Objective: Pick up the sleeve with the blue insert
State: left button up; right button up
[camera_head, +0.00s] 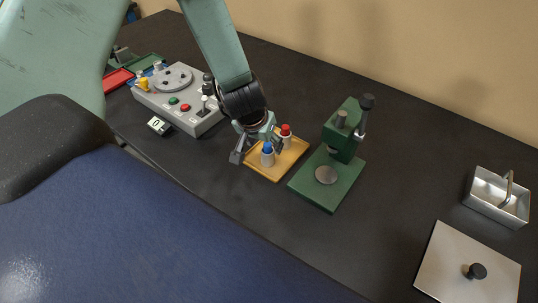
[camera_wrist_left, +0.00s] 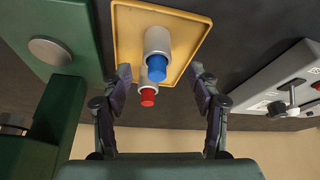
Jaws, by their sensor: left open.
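The sleeve with the blue insert (camera_head: 267,156) stands upright on a small yellow tray (camera_head: 265,174) in the head view. It also shows in the left wrist view (camera_wrist_left: 157,44), where its blue insert points toward the gap between the fingers. A second sleeve with a red insert (camera_head: 286,135) stands behind it on the same tray; its red end (camera_wrist_left: 148,97) shows in the wrist view. My left gripper (camera_head: 256,153) is open, with its fingers spread around the blue sleeve's area but apart from it. My right gripper is in neither view.
A green press (camera_head: 337,155) stands close to the right of the tray. A grey control box (camera_head: 180,98) with a dial and buttons is to the left. A metal basket (camera_head: 497,196) and a flat plate with a black knob (camera_head: 463,268) lie at the right.

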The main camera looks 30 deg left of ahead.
aim_at(266, 149)
pick_arm(q)
jog(key=shift+s+d+f, duration=0.1)
jog(key=shift+d+f, duration=0.05)
jog(key=shift+f, duration=0.35)
jog(key=b+x, duration=0.2)
jog(key=x, duration=0.2)
jog(key=shift+f+b, duration=0.35)
jog(key=shift+w+f, duration=0.15)
jog(key=shift+w, duration=0.15)
jog(key=shift+s+r, duration=0.1)
jog(key=shift+r, duration=0.1)
jog(key=shift+s+d+r, duration=0.15)
jog(key=shift+r, duration=0.05)
jog(key=c, duration=0.3)
jog(key=shift+w+f, duration=0.2)
jog(key=c, duration=0.4)
jog(key=shift+c, duration=1.1)
jog(key=shift+s+r, duration=0.1)
jog(key=shift+s, duration=0.05)
grip_shut()
